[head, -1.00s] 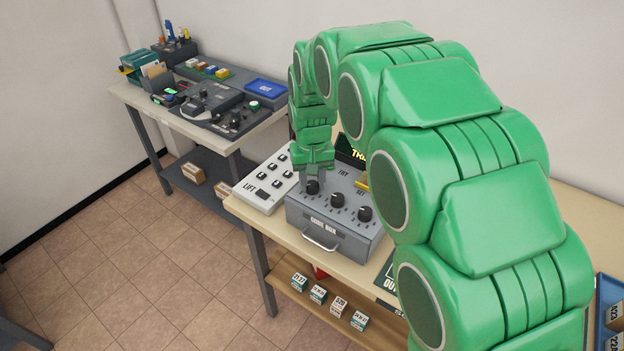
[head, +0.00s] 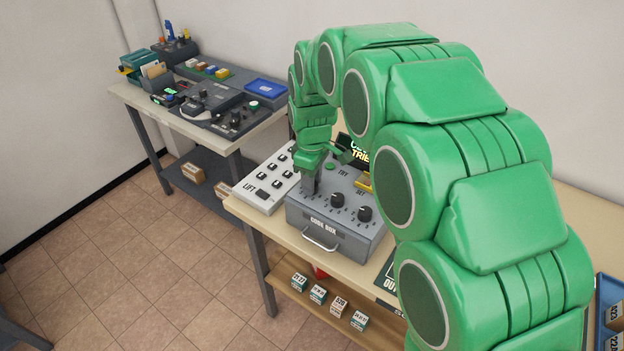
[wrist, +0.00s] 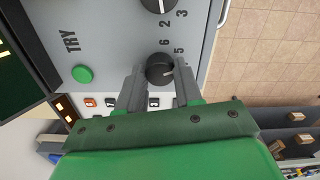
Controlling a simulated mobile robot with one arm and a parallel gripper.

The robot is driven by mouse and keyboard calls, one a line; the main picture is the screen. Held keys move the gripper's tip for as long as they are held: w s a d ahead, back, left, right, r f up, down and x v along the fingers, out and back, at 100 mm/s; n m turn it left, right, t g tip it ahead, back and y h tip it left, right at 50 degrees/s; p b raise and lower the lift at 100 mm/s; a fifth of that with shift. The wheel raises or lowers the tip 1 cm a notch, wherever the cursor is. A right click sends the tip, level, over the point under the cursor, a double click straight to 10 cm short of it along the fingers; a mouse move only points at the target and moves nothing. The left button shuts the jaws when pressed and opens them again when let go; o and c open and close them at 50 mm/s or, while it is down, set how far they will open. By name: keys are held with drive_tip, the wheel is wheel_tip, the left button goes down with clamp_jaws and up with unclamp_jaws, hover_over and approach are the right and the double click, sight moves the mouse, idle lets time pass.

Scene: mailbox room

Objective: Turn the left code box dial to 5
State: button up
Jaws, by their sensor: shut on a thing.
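The grey code box (head: 345,235) sits on the near table, with a handle on its front.
A white LIFT panel (head: 262,190) with black buttons stands left of the box. The box's green TRY button (wrist: 82,74) lies behind the dials. A dark display (head: 358,150) stands behind the box. Small cartons (head: 318,294) lie on the shelf below.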

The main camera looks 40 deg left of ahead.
drive_tip(key=n, duration=0.3)
drive_tip(key=shift+n, duration=0.3)
idle(0.3)
drive_tip(key=o, duration=1)
drive_tip(key=shift+o, duration=0.2)
drive_tip(key=shift+r, duration=0.15)
drive_tip(key=shift+r, duration=3.75)
